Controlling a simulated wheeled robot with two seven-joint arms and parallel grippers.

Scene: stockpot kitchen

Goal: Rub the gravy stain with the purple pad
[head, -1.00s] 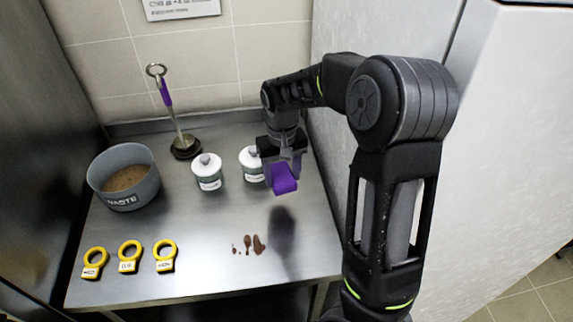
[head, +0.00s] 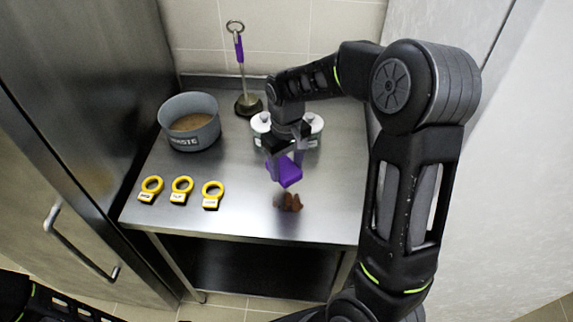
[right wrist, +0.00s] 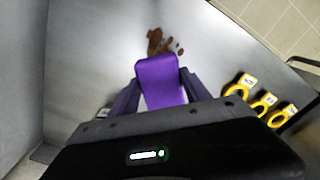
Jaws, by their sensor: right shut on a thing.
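The purple pad (head: 287,172) is held in my right gripper (head: 284,160), which is shut on it above the steel table (head: 225,215). The pad also shows between the fingers in the right wrist view (right wrist: 160,82). The brown gravy stain (head: 291,202) lies on the table just below the pad in the head view, partly in shadow. In the right wrist view the stain (right wrist: 156,42) shows just past the pad's far end, as one larger blotch with small drops. The pad appears raised above the table, apart from the stain. My left gripper is not in view.
Two white-lidded jars (head: 312,124) stand behind my right gripper, partly hidden. A grey waste pot (head: 190,135) with brown contents stands back left. Several yellow rings with labels (head: 182,190) lie front left. A purple-handled tool (head: 241,70) stands at the back. A white wall closes the right side.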

